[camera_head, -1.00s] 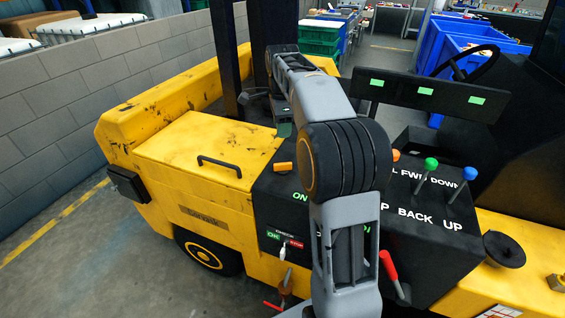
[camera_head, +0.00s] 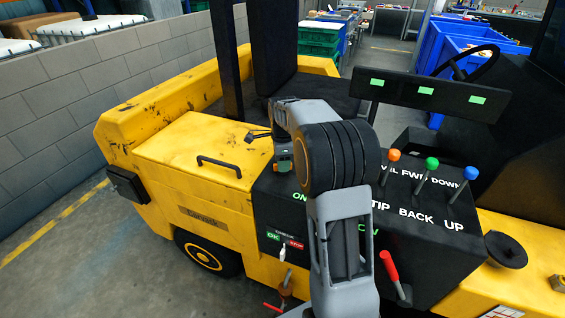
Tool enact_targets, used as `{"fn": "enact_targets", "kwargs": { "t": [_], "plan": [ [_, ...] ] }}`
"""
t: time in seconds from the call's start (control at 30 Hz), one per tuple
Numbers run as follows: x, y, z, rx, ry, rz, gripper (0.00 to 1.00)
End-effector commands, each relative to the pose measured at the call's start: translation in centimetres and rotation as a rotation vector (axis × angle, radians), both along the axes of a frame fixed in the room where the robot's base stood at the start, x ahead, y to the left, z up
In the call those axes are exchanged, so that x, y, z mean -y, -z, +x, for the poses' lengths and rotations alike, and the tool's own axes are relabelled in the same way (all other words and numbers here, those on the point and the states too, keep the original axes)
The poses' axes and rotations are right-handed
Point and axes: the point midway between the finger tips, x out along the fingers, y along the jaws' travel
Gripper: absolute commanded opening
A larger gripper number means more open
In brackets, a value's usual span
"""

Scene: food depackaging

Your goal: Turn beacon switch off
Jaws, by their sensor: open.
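The black control panel (camera_head: 266,205) of the yellow vehicle carries a green "ON" label (camera_head: 299,196). An orange switch sat just above this label in the earlier view; my wrist now covers most or all of that spot. A small white-tipped toggle (camera_head: 283,252) stands lower on the panel's front, beside green and red labels. I cannot read which switch is the beacon's. My arm hides the panel's middle.
Orange (camera_head: 393,156), green (camera_head: 431,164) and blue (camera_head: 470,174) knobbed levers stand to the right. A red-handled lever (camera_head: 390,266) is right of my arm. The yellow hood has a black handle (camera_head: 219,164). A dark mast (camera_head: 226,70) rises behind.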

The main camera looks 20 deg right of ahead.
Motion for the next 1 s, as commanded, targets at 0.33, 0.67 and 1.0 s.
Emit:
{"fn": "enact_targets", "kwargs": {
  "t": [0.33, 0.67, 1.0],
  "plan": [
    [-0.01, 0.52, -0.02, 0.000, 0.000, 0.000, 0.40],
    [0.00, 0.49, -0.01, 0.000, 0.000, 0.000, 0.15],
    [0.00, 0.48, -0.02, 0.000, -0.002, 0.000, 0.00]
  ]
}}
